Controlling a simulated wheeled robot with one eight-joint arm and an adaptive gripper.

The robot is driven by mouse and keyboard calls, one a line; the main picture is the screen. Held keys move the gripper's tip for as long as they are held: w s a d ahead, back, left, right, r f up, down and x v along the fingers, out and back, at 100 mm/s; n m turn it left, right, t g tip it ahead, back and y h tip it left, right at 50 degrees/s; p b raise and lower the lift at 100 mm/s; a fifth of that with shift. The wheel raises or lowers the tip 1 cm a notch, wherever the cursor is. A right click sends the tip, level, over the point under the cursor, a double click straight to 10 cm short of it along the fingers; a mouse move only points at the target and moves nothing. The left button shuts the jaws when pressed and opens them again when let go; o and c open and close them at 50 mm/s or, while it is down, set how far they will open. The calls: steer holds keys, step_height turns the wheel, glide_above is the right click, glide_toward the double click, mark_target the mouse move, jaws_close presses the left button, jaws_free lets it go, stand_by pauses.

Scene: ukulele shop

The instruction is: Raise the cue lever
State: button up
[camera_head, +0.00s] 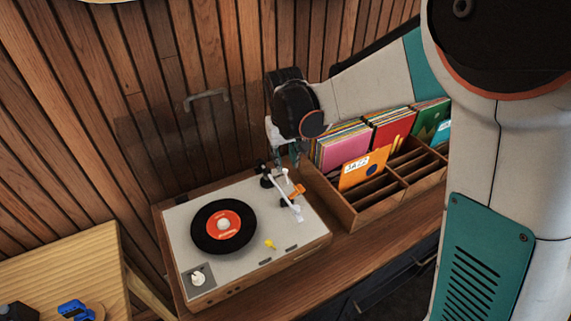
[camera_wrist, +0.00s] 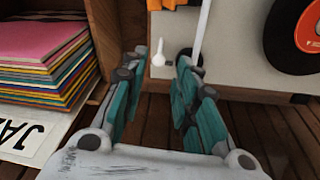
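The turntable (camera_head: 240,262) has a pale deck with a black record and a white tonearm (camera_head: 283,193). A small white lever, which looks like the cue lever (camera_wrist: 158,54), stands beside the tonearm's dark base in the wrist view. In the head view a small white piece there (camera_head: 285,172) is probably the same lever, too small to be sure. My gripper (camera_wrist: 158,72) is open and empty, its teal fingers apart, with the lever showing between and beyond them. In the head view it hangs over the turntable's back right corner; its fingertips are partly hard to see.
A wooden record crate (camera_head: 350,216) with coloured sleeves and an orange JAZZ divider (camera_head: 365,170) stands close on the right. A slatted wood wall (camera_head: 180,70) is behind.

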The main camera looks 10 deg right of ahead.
steer(key=shift+r, duration=0.1)
steer(key=shift+c, duration=0.4)
steer(key=n+g+y+p, duration=0.1)
steer(key=n+y+p, duration=0.4)
steer(key=n, duration=0.3)
glide_toward(288, 184)
steer(key=b+x, duration=0.1)
steer(key=x, duration=0.1)
steer(key=b+x, duration=0.2)
steer(key=w+a+b+x, duration=0.1)
steer(key=x, duration=0.2)
steer(key=shift+r, duration=0.25)
